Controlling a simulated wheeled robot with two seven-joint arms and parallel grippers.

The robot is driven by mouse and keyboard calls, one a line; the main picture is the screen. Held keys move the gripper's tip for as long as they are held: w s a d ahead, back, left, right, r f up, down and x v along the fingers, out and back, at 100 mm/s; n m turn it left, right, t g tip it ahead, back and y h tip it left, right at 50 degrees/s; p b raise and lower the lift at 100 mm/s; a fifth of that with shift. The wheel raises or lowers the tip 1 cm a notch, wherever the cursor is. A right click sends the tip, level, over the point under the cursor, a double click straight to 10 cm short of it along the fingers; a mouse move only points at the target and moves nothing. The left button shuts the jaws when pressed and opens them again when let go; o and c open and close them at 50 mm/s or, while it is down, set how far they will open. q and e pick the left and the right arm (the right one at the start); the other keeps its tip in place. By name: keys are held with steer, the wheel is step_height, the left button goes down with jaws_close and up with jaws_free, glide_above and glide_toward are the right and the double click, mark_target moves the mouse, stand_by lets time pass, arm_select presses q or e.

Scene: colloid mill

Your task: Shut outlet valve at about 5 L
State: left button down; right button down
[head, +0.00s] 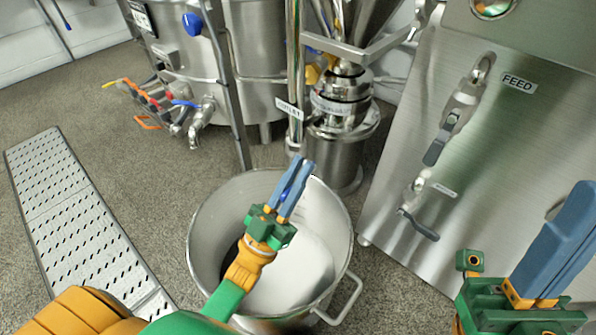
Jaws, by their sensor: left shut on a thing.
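The outlet pipe (295,70) comes down at the top middle, with an OUTLET label (289,109) on it. My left gripper (300,172) is at the pipe's lower end, above the far rim of a steel pot (201,228). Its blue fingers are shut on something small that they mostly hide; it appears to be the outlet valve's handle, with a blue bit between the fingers. The pot holds a white liquid (305,265); no level marks are readable. My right gripper (560,245) is at the lower right, away from the valve, and its finger gap is not clear.
A steel panel (390,160) at the right carries a FEED valve (455,120) and a smaller valve (415,205). The mill (340,110) and a tank (185,50) with coloured-handled valves stand behind. A perforated grey strip (70,210) lies left. A pot handle (345,300) sticks out.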

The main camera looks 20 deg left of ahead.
arm_select(q)
steer(key=c, duration=0.9)
jaws_free()
